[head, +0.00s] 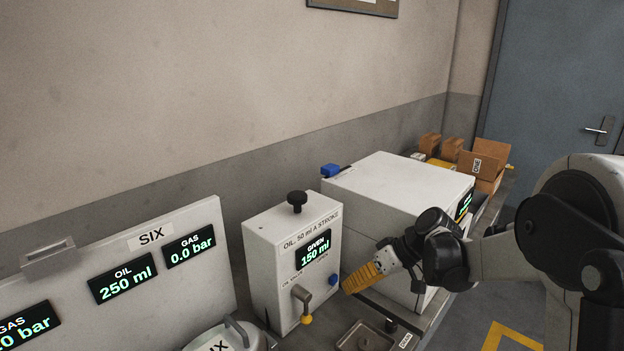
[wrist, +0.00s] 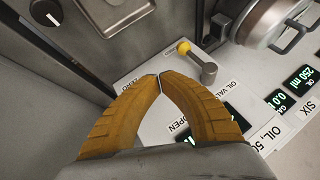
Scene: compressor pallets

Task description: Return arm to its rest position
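My gripper (head: 358,281) is at the end of my arm, which reaches in from the right in the head view. Its yellow fingers are beside the front of the white oil unit. In the wrist view my gripper (wrist: 159,77) has its fingertips together with nothing seen between them. The oil unit (head: 262,250) reads "GIVEN 150 ml" and has a black knob (head: 297,200) on top. Its oil valve lever (head: 303,296) has a yellow tip; the lever also shows in the wrist view (wrist: 200,64), just beyond my fingertips.
A white panel (head: 205,245) labelled SIX shows oil 250 ml and gas 0.0 bar. A large white box (head: 385,205) stands behind my gripper. A small tray (head: 364,338) is below. Cardboard boxes (head: 484,165) stand at the back, near the blue door (head: 560,80).

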